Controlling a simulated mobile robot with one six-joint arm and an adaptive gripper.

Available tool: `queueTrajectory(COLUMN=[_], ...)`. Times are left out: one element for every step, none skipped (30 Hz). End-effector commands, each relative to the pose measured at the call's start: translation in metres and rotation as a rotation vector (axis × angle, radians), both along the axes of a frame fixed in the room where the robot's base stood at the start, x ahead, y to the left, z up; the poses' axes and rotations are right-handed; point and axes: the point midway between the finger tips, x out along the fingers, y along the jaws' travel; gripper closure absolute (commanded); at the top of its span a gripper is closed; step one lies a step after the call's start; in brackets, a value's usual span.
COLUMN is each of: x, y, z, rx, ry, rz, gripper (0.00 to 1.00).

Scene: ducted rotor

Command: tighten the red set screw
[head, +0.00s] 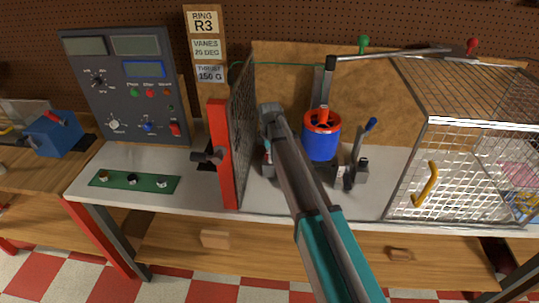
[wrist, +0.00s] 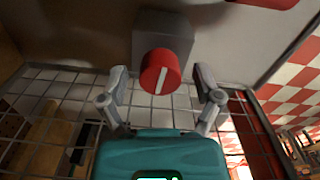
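The red set screw (wrist: 160,72) shows in the wrist view as a round red head with a pale slot line, slightly tilted. It sits at a grey block (wrist: 163,30). My gripper (wrist: 161,77) is open, with one finger on each side of the red head. Gaps show between the fingers and the head, so it holds nothing.
A red-framed mesh panel (head: 222,150) stands close left of my arm. A wire cage (head: 465,165) with a yellow handle is at the right. A lever with a blue handle (head: 371,125) stands right of the rotor. A control panel (head: 125,85) is at the back left.

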Motion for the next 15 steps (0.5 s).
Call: queueTrajectory(x=[0.0,0.0,0.0,-0.0001,-0.0001,-0.0001,-0.0001,-0.0001,-0.0001,-0.0001,-0.0001,-0.0001,-0.0002,-0.0002,-0.0002], y=[0.0001,0.0002,0.0002,0.0003,0.0003,0.0003,0.0004,0.0004,0.0004,0.0004,0.0005,0.0005,0.0006,0.0006,0.0006], z=[0.0,0.0,0.0,0.0,0.0,0.0,0.0,0.0,0.0,0.0,0.0,0.0,0.0,0.0,-0.0001], rx=[0.0,0.0,0.0,0.0,0.0,0.0,0.0,0.0,0.0,0.0,0.0,0.0,0.0,0.0,0.0], ry=[0.0,0.0,0.0,0.0,0.0,0.0,0.0,0.0,0.0,0.0,0.0,0.0,0.0,0.0,0.0], rz=[0.0,0.0,0.0,0.0,0.0,0.0,0.0,0.001,0.001,0.001,0.001,0.001,0.001,0.0,-0.001], gripper=[0.31,0.36,0.44,0.49,0.55,0.62,0.68,0.74,0.81,0.87,0.92,0.98,0.98,0.98,0.98])
